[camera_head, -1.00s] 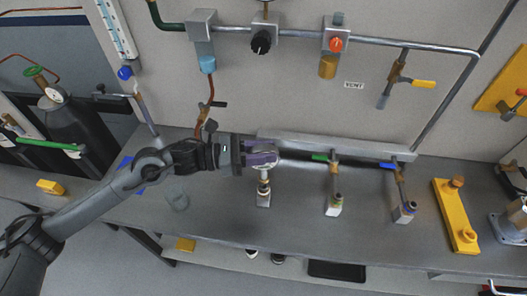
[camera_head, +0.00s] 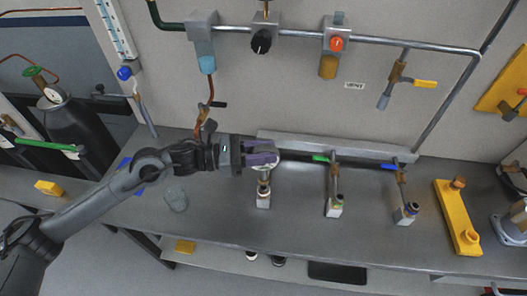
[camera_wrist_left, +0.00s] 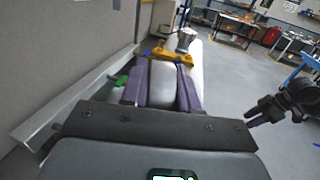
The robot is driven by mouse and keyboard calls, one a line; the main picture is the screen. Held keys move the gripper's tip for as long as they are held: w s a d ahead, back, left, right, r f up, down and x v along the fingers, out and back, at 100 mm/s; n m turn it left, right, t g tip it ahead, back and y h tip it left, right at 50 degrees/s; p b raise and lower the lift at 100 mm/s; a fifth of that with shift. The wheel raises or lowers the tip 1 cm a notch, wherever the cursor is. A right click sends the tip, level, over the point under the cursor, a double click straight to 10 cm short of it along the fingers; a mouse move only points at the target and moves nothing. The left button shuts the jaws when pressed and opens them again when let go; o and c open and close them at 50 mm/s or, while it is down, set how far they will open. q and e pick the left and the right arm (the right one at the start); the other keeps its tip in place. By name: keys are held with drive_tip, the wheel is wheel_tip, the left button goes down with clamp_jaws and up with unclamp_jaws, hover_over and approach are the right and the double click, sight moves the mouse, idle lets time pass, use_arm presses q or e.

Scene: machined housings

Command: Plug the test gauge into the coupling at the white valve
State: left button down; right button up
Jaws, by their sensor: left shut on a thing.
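My left gripper (camera_head: 264,158), with purple fingers, is shut on the round test gauge (camera_head: 266,164), whose pale rim shows just below the fingers. In the left wrist view the gauge (camera_wrist_left: 163,84) is a smooth grey body between the purple fingers. The gauge is directly above a brassy coupling on a whitish block (camera_head: 263,200); I cannot tell whether its stem is seated there. No white valve handle can be made out; my gripper covers the space behind. My right gripper (camera_wrist_left: 266,112) shows dark at the right of the left wrist view; its jaw state is unclear.
To the right stand two similar couplings, by a green-handled valve (camera_head: 320,158) and a blue-handled valve (camera_head: 388,166). A yellow bracket (camera_head: 456,220) lies farther right. A grey rail (camera_head: 300,143) runs behind the couplings. The bench front (camera_head: 300,225) is clear.

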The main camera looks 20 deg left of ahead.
use_arm(q)
drive_tip(key=shift+b, duration=0.8)
idle(0.9)
drive_tip(key=shift+f+b, duration=0.95)
drive_tip(key=shift+b, duration=0.2)
drive_tip(key=shift+f+b, duration=0.85)
drive_tip(key=shift+b, duration=0.15)
drive_tip(key=c, duration=0.9)
unclamp_jaws()
drive_tip(key=shift+o, duration=0.7)
drive_tip(key=shift+a, duration=0.15)
drive_tip(key=v, duration=1)
drive_tip(key=shift+s+a, duration=0.25)
